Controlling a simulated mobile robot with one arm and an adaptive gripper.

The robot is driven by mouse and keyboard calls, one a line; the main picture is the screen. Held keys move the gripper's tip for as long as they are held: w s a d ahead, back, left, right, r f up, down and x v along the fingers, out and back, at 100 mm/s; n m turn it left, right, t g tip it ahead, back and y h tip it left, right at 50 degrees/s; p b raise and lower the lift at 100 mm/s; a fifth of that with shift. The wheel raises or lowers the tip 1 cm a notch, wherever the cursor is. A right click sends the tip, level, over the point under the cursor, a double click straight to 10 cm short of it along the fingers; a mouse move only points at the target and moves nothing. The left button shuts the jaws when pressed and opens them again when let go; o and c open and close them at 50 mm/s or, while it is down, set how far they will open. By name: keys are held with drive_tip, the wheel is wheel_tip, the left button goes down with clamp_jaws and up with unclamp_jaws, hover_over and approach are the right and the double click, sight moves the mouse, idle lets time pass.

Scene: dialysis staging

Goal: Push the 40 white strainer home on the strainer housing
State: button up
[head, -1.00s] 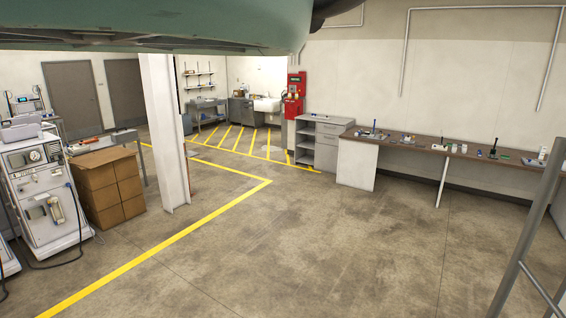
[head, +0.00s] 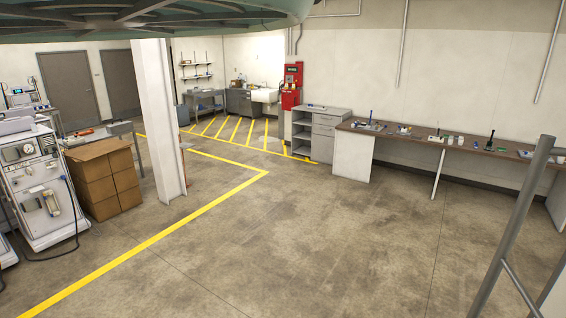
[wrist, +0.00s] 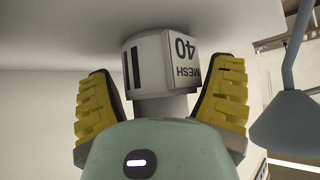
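The 40 white strainer (wrist: 148,62) shows in the wrist view as a white cylinder marked "MESH 40" with dark bars. A narrower grey-white neck (wrist: 160,106) is below it in the picture. The exact contact is hard to see, and the lower end of the neck is hidden behind my green gripper body. I cannot make out the strainer housing in either view.
A long bench (head: 470,147) with several small items runs along the right wall, beside a grey drawer cabinet (head: 322,140). A white pillar (head: 158,120), cardboard boxes (head: 104,182) and a dialysis machine (head: 38,185) stand at left. Metal rails (head: 510,230) are close at right. The middle floor is clear.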

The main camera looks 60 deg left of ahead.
drive_tip(key=c, duration=0.9)
drive_tip(key=shift+r, duration=0.1)
